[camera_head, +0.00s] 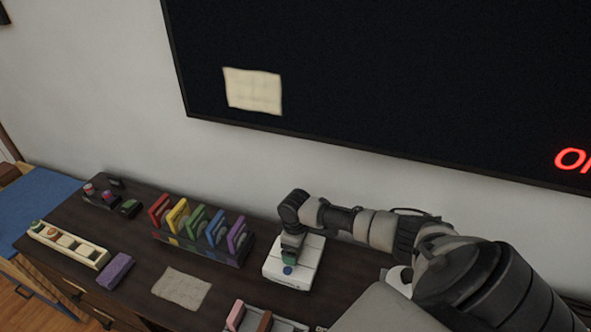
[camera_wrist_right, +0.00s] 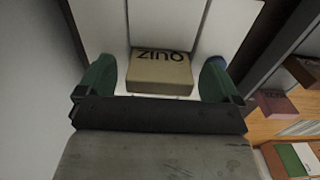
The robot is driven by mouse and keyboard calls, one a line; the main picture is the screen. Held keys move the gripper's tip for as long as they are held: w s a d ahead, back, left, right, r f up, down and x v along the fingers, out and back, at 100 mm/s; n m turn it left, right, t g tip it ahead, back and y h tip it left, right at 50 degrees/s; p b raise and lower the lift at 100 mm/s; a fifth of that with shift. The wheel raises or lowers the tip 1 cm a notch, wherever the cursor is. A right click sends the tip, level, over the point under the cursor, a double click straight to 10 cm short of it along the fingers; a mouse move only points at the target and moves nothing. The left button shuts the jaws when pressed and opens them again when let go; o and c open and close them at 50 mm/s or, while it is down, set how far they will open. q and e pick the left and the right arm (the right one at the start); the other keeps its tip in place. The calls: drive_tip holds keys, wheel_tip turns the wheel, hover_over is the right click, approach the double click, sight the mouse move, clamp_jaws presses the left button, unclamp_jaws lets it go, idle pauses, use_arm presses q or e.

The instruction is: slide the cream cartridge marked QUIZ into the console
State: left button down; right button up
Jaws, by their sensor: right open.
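The white console (camera_head: 306,258) sits on the dark cabinet top in the head view. My right gripper (camera_head: 290,250) points down over it. In the right wrist view the cream cartridge marked QUIZ (camera_wrist_right: 160,72) stands out of the white console body (camera_wrist_right: 165,20), its lettering upside down in the picture. The open green fingers of my right gripper (camera_wrist_right: 158,88) are on either side of the cartridge, with a gap at each side. How deep it sits in the console is hidden. In the head view I cannot make out the cartridge behind the gripper. My left gripper is not in view.
A rack (camera_head: 200,247) of several coloured cartridges stands left of the console. A cloth (camera_head: 182,288), a purple box (camera_head: 115,270) and a cream tray (camera_head: 88,256) lie further left. Pink (camera_head: 235,315) and brown (camera_head: 264,321) cartridges stand at the front. A large screen (camera_head: 380,80) hangs behind.

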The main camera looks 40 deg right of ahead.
wheel_tip(320, 180, up, 11)
drive_tip(key=shift+f+b, duration=0.1)
drive_tip(key=shift+b, duration=0.35)
idle(0.5)
